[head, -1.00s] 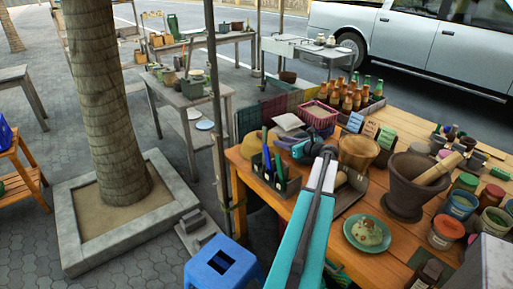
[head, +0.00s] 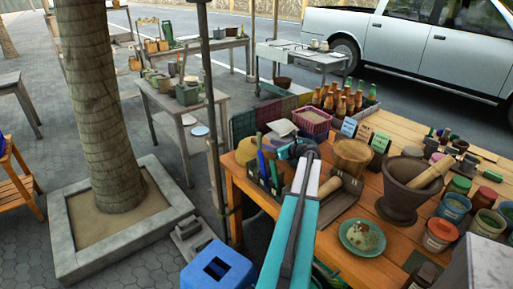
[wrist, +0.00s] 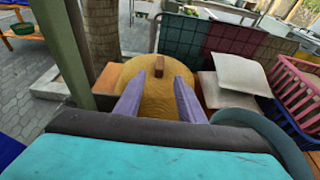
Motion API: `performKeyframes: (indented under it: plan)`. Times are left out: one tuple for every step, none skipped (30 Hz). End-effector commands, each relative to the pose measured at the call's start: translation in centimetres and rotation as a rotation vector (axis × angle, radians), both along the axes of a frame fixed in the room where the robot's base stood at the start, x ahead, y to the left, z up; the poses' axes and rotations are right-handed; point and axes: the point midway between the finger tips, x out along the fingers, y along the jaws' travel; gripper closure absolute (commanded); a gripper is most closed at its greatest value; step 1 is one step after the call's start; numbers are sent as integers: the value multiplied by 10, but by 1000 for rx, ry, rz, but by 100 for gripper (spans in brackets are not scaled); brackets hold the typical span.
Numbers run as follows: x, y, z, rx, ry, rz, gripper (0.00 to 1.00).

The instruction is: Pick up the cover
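The cover (wrist: 143,95) is a round, domed, mustard-yellow lid with a small brown upright handle (wrist: 159,67) on top. In the head view the cover (head: 247,150) sits at the far left corner of the wooden table, partly hidden by bottles. My gripper (wrist: 157,88) is open, with two purple fingers reaching over the near part of the cover, one on each side of the handle's line. The handle stands just beyond the fingertips, with nothing held. In the head view my gripper (head: 289,150) is beside the cover, on its right; its fingers are hard to make out there.
A pole (wrist: 62,48) stands close on the left. White cushion-like pads (wrist: 240,75) and a pink basket (wrist: 297,95) lie to the right. In the head view, bottles in a dark holder (head: 264,178), a wooden bucket (head: 352,156) and a mortar (head: 402,196) crowd the table.

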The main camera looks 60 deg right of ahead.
Motion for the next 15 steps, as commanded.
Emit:
performKeyframes:
  plan:
    - [9,-3,-2,1,0,3,64]
    - [12,-4,-3,2,-1,3,64]
    - [16,-6,-4,2,-1,3,64]
    - [19,-7,-5,1,0,2,64]
    - [22,-8,-6,2,-1,0,64]
    - [25,-9,-8,2,-1,0,64]
    - [27,-10,-8,2,-1,0,64]
    - [29,-10,-9,2,-1,0,64]
    - [31,-10,-10,2,-1,0,64]
    - [32,-10,-10,1,0,1,64]
    - [32,-11,-10,1,0,1,64]
    - [33,-11,-11,1,0,1,64]
    - [33,-10,-11,1,0,1,64]
    - [33,-10,-11,1,0,0,64]
    - [32,-10,-11,1,0,0,64]
